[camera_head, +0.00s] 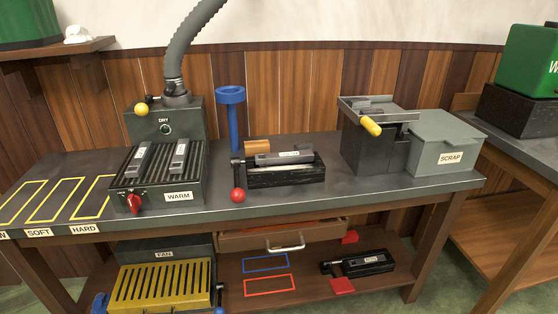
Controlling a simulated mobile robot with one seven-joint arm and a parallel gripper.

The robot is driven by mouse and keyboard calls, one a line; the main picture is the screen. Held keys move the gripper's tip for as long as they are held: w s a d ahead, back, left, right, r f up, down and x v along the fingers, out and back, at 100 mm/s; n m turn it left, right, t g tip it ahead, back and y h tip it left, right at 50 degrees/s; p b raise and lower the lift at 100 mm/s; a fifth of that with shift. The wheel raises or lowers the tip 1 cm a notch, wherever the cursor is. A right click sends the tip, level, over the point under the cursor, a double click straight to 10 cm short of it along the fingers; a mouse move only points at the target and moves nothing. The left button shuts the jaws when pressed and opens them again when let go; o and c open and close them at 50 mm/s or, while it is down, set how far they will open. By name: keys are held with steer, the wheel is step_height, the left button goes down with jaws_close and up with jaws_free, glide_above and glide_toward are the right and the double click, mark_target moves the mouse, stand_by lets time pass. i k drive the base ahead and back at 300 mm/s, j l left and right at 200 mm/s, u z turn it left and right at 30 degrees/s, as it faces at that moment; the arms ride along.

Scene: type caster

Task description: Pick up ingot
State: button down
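Two grey bars, which look like ingots, lie on the black ribbed warmer marked WARM (201,186): a left bar (140,159) and a right bar (179,157). Each bears a small light label, too small to read. Another grey labelled bar (284,158) lies on a black holder (285,177) in the middle of the bench. I cannot tell which bar the task means. My gripper is not in view.
A grey hose (174,60) rises behind the warmer. A grey SCRAP box (446,139) stands at right. The bench's front centre is clear.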

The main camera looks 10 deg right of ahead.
mark_target(300, 156)
steer(key=i+l, duration=0.6)
steer(key=l, duration=0.25)
steer(key=i+j+z, duration=0.1)
steer(key=j+z, duration=0.25)
steer(key=j, duration=0.6)
steer(key=j+z, duration=0.4)
steer(key=j, duration=0.55)
steer(key=i+j, duration=0.3)
steer(key=i, duration=0.2)
